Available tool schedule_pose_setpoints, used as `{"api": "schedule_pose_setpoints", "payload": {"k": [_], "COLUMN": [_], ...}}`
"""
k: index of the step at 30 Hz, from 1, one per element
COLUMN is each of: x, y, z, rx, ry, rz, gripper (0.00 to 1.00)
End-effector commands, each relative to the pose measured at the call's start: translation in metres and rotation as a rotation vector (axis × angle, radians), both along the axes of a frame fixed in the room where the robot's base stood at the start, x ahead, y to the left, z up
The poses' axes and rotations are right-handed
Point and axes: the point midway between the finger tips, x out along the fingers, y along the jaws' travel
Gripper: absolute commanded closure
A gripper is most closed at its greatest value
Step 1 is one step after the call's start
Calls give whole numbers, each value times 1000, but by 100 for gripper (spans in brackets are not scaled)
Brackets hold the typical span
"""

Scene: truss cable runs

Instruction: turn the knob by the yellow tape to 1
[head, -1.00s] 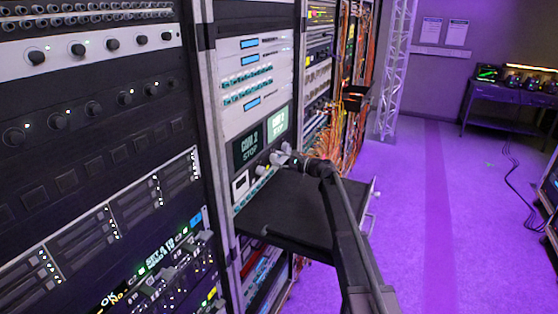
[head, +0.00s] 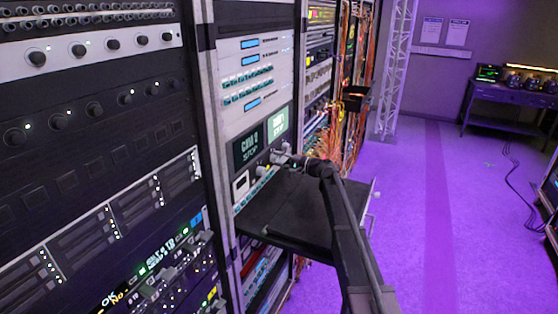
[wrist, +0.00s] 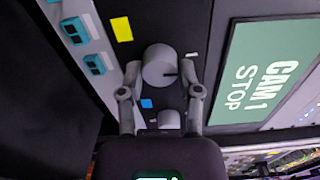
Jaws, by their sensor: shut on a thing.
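A grey round knob (wrist: 158,70) with a dark pointer line toward its right side sits on the black panel in the wrist view. The yellow tape (wrist: 121,29) is stuck on the panel up and left of it. My gripper (wrist: 160,72) has one finger on each side of this knob and is shut on it. In the head view my gripper (head: 283,156) is at the panel below the screens, and the knob is too small to make out there. Small white marks beside the knob are not readable.
A screen reading CAM 1 STOP (wrist: 258,75) is to the right. A black shelf (head: 280,215) juts out below my arm.

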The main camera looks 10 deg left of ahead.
Motion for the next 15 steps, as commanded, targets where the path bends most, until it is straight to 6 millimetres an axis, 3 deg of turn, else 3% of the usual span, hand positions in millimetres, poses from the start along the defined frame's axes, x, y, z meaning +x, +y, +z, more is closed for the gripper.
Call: {"api": "schedule_pose_setpoints", "payload": {"k": [15], "x": [0], "y": [1], "z": [0], "rx": [-30], "ry": [-85], "rz": [1], "gripper": [100]}}
